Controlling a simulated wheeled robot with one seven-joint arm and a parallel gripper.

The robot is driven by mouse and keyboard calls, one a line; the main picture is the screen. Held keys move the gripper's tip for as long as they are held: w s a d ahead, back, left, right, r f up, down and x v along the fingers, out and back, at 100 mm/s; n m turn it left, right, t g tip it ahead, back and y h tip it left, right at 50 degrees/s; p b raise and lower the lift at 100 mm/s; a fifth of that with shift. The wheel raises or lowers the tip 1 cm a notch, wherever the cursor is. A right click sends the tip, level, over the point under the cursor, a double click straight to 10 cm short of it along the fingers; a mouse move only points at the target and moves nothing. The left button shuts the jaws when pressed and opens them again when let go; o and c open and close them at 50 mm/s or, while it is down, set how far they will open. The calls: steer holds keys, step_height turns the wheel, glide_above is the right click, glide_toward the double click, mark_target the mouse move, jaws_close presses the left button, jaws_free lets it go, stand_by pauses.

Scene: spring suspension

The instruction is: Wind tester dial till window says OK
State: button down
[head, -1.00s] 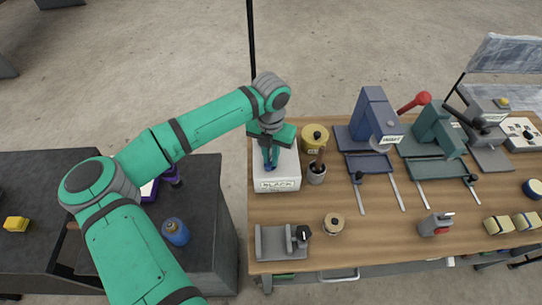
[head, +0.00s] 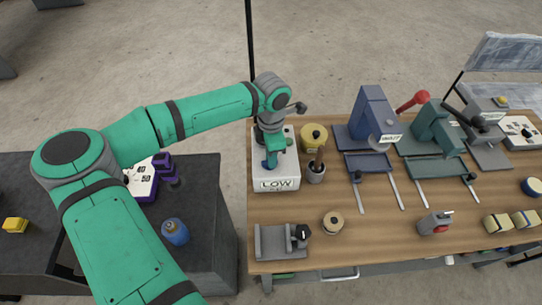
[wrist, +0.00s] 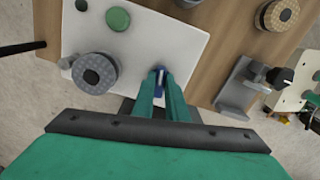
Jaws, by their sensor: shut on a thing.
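The tester is a white box (head: 290,171) at the left end of the wooden bench. Its front window (head: 276,184) reads LOW, with a smaller, unreadable line beneath it. My gripper (head: 270,163) points down over the tester's top and is shut on a small blue dial, which the fingers mostly hide. The wrist view shows the fingers (wrist: 159,88) closed around the blue dial (wrist: 158,77) on the white top. A green button (wrist: 118,19) and a grey round part (wrist: 95,73) also sit on that top.
A yellow tin (head: 313,137) and a brown-handled brush in a pot (head: 316,172) stand close to the tester's right. A grey fixture (head: 280,241) and a round spool (head: 333,223) lie nearer the front. Blue and green presses stand further right. Bare wood lies between.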

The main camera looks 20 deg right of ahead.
steer(key=shift+m, duration=1.5)
steer(key=shift+a, duration=0.1)
steer(key=c, duration=1.8)
jaws_free()
steer(key=shift+o, duration=0.2)
step_height(320, 180, up, 11)
steer(key=shift+s+f, duration=0.1)
